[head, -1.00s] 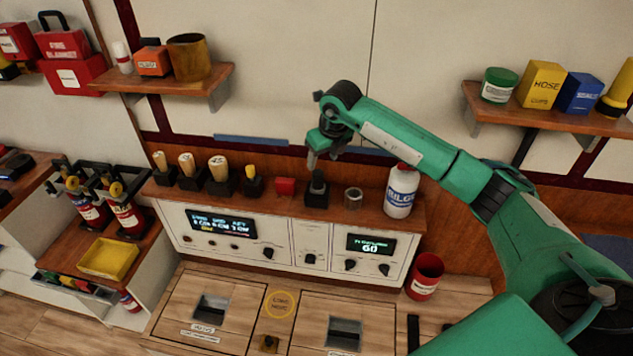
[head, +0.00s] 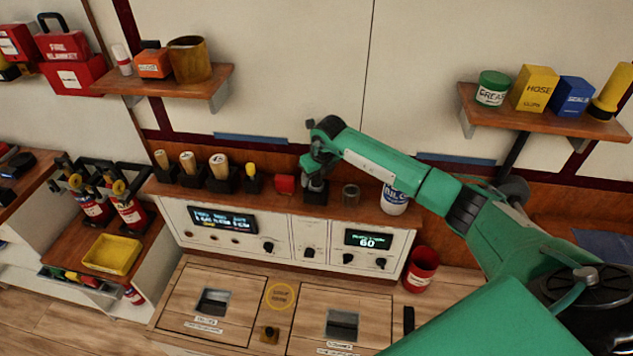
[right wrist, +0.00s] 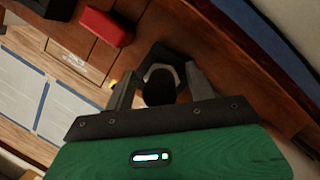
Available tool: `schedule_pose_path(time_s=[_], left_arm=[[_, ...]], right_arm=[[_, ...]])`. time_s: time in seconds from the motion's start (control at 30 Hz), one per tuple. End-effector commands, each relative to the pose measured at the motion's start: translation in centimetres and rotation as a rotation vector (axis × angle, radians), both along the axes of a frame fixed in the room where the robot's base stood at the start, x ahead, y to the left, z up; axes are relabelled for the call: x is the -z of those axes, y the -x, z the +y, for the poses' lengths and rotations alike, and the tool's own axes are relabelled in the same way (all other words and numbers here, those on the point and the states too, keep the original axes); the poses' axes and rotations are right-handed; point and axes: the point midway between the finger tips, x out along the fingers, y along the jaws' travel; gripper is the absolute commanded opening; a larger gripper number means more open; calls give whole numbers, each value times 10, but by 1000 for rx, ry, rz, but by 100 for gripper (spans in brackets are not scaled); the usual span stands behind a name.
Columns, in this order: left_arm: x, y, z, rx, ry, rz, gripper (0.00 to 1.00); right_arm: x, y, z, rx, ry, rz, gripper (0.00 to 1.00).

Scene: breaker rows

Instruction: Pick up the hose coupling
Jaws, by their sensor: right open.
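A dark, round-topped piece (right wrist: 160,88), which looks like the hose coupling, sits in a black holder (head: 316,198) on the wooden ledge. My right gripper (head: 315,181) is over this holder, pointing down. In the right wrist view its two open fingers (right wrist: 160,76) stand on either side of the dark piece, and I cannot tell whether they touch it. In the head view the gripper hides most of the piece. My left gripper is not in view.
A red block (head: 285,184) stands left of the holder, and a grey metal cylinder (head: 351,195) and a white bottle (head: 394,200) stand right. Several handled tools in black holders line the ledge's left part. The panel (head: 290,234) drops below its front edge.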

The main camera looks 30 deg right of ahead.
Motion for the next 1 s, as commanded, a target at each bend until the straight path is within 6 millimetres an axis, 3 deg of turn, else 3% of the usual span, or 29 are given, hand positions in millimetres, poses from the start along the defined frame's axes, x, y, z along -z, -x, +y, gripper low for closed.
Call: schedule_pose_path(time_s=[0.07,0.3,0.67,0.83,1.0], left_arm=[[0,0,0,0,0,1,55],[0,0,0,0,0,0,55],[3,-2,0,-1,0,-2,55],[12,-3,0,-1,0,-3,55],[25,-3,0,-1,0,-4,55]], right_arm=[[0,0,0,0,0,0,56],[-1,0,0,0,0,-1,13],[-6,-1,0,-1,-1,-2,13],[-24,-1,0,-2,0,-4,12],[-56,-2,0,-2,1,-7,12]])
